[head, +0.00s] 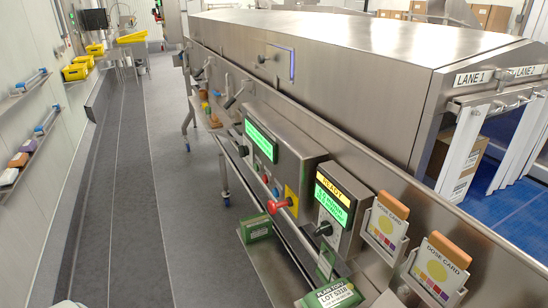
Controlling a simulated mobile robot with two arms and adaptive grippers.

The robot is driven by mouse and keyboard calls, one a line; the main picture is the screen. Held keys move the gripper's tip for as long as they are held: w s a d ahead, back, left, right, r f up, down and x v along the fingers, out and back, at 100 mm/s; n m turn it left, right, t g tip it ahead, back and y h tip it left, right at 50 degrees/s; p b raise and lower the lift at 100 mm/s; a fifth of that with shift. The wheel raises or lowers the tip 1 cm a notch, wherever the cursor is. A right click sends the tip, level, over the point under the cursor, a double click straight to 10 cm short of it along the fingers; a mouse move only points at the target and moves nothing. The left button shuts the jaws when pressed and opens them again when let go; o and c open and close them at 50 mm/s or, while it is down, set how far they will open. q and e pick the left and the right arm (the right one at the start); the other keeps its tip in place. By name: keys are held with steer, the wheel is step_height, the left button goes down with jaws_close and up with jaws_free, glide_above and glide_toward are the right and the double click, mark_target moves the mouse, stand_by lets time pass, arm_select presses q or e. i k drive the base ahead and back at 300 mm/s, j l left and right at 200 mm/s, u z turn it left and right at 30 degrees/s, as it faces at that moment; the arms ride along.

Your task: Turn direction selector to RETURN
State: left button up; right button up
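A steel control box (290,150) on the tunnel's side has a green display (261,145), coloured buttons, a red mushroom button (278,206) on yellow and a dark knob (243,151) at its left end. A smaller box beside it has a yellow READY strip (336,190), a green text display (331,207) and a black knob (324,229) below. I cannot tell which knob is the direction selector or read their position labels. Neither of my grippers shows clearly.
The steel tunnel (340,40) runs along the right, with LANE 1 (471,78) and LANE 2 openings and a carton (463,165) inside. Dose card holders (384,228) and green-labelled boxes (331,295) are near the front. The grey aisle floor (130,200) at left is clear. Wall shelves hold bins.

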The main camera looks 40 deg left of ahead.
mark_target(243, 152)
steer(key=i+j, duration=0.1)
steer(key=j, duration=0.4)
steer(key=i+j, duration=0.1)
steer(key=j, duration=0.4)
steer(key=i+j+u, duration=0.1)
steer(key=j, duration=0.35)
